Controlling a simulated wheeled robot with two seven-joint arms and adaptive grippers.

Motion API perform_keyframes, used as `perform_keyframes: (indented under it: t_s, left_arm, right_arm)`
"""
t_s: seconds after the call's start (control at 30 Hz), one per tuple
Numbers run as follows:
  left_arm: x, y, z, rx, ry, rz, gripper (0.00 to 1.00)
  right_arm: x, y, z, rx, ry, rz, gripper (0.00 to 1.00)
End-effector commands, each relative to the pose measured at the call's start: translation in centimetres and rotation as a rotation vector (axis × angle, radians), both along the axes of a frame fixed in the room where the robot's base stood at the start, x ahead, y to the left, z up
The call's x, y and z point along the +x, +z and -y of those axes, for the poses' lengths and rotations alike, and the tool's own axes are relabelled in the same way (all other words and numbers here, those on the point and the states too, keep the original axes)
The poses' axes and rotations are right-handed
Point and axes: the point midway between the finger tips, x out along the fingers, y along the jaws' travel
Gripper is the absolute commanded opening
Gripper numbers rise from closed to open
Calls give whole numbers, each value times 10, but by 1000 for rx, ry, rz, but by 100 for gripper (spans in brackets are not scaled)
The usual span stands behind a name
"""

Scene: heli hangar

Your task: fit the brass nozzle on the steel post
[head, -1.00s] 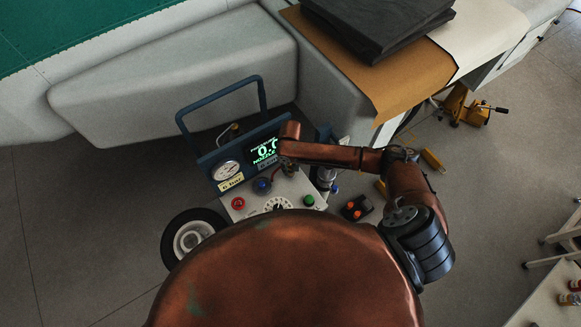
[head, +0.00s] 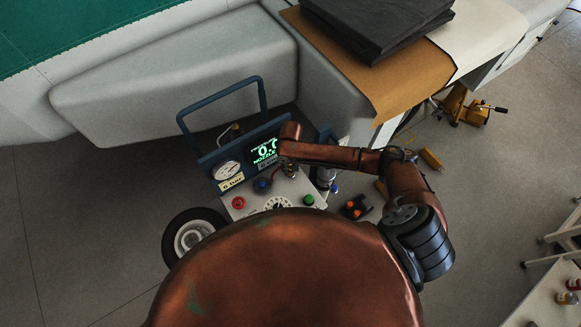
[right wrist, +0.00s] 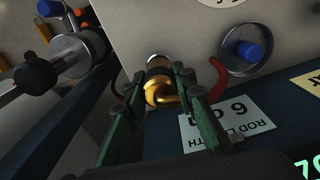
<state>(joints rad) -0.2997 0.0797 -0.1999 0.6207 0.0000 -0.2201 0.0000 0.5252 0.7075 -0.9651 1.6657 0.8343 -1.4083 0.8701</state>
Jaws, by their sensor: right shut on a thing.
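The brass nozzle (right wrist: 158,92) shows in the right wrist view between the two green fingers of my right gripper (right wrist: 160,78), which is shut on it. A pale metal end (right wrist: 157,62) shows just beyond the nozzle, against the grey panel. I cannot tell whether it is the steel post or part of the nozzle, nor whether the nozzle is seated. In the head view my right gripper (head: 290,168) is over the cart's panel, below the display, and its arm hides most of the nozzle and post. My left gripper is not in view.
The wheeled cart has a blue frame (head: 262,100), a gauge (head: 227,170), a lit display (head: 265,151) and coloured buttons on its panel. A black wheel (head: 192,238) is at its left. A bench with brown paper (head: 400,85) stands behind. Floor at left is clear.

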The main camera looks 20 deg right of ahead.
Motion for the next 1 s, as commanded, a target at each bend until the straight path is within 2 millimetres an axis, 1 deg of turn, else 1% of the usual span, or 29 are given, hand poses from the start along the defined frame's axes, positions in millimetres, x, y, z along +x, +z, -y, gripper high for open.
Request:
perform_keyframes:
  t_s: [0.43,1.0]
  left_arm:
    - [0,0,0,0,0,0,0]
    - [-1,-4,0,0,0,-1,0]
  right_arm:
    - [0,-1,0,0,0,1,0]
    - [1,-12,0,-1,-1,1,0]
